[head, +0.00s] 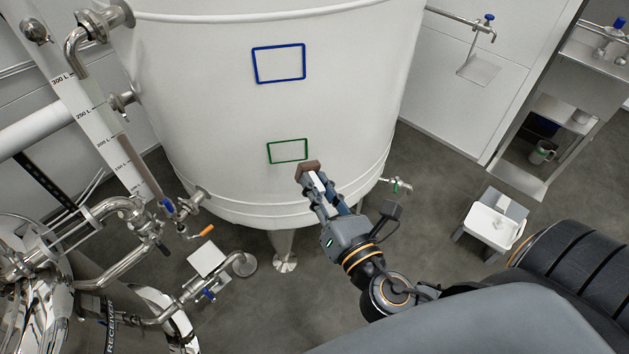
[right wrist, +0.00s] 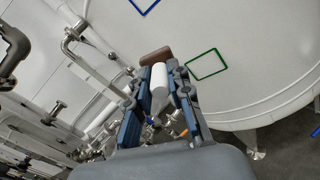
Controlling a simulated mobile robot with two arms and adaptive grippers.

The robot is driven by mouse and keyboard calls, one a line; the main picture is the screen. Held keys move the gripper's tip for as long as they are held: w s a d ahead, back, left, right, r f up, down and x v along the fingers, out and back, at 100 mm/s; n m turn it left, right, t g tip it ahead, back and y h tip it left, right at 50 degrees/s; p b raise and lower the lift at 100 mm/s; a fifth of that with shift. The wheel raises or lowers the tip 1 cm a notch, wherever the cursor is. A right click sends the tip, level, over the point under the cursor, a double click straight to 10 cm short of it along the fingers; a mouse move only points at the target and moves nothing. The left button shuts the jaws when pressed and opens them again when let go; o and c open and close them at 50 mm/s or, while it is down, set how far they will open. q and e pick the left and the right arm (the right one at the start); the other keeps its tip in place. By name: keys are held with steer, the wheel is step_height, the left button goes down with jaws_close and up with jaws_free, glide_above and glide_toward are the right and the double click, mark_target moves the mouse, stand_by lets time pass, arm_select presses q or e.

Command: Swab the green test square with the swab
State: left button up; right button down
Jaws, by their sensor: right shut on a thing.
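The green test square (head: 287,151) is a thin green outline low on the white tank wall. It also shows in the right wrist view (right wrist: 208,64). My right gripper (head: 317,188) is shut on the swab, which has a white handle (right wrist: 160,83) and a brown block-shaped head (head: 307,168). The head points at the tank, just below and right of the square's lower right corner in the head view. In the right wrist view, the brown head (right wrist: 156,55) lies left of the square. I cannot tell whether it touches the tank. My left gripper is not in view.
A blue outlined square (head: 279,63) sits higher on the white tank (head: 220,100). A small valve (head: 397,186) juts from the tank right of my gripper. Steel pipes and valves crowd the left. A white tray (head: 491,227) stands on a stool at right.

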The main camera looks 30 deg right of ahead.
steer(key=w+a+r+m+y+p, duration=0.1)
steer(key=w+a+r+m+p, duration=0.1)
steer(key=w+r+m, duration=0.35)
steer(key=w+a+r+m+p, duration=0.1)
steer(key=w+a+r+m, duration=0.15)
steer(key=r, duration=0.65)
steer(key=w+a+r+m+y+p, duration=0.1)
steer(key=w+a+r+m+p, duration=0.2)
steer(key=r, duration=0.4)
steer(key=s+a+r+m+g+p, duration=0.1)
steer(key=s+r+g+p, duration=0.1)
steer(key=r, duration=0.7)
steer(key=s+a+r+m+g+p, duration=0.1)
steer(key=s+r+p, duration=0.1)
steer(key=r, duration=0.8)
steer(key=shift+s+g, duration=0.3)
steer(key=shift+g, duration=0.1)
steer(key=shift+a+y, duration=0.1)
steer(key=shift+y, duration=0.2)
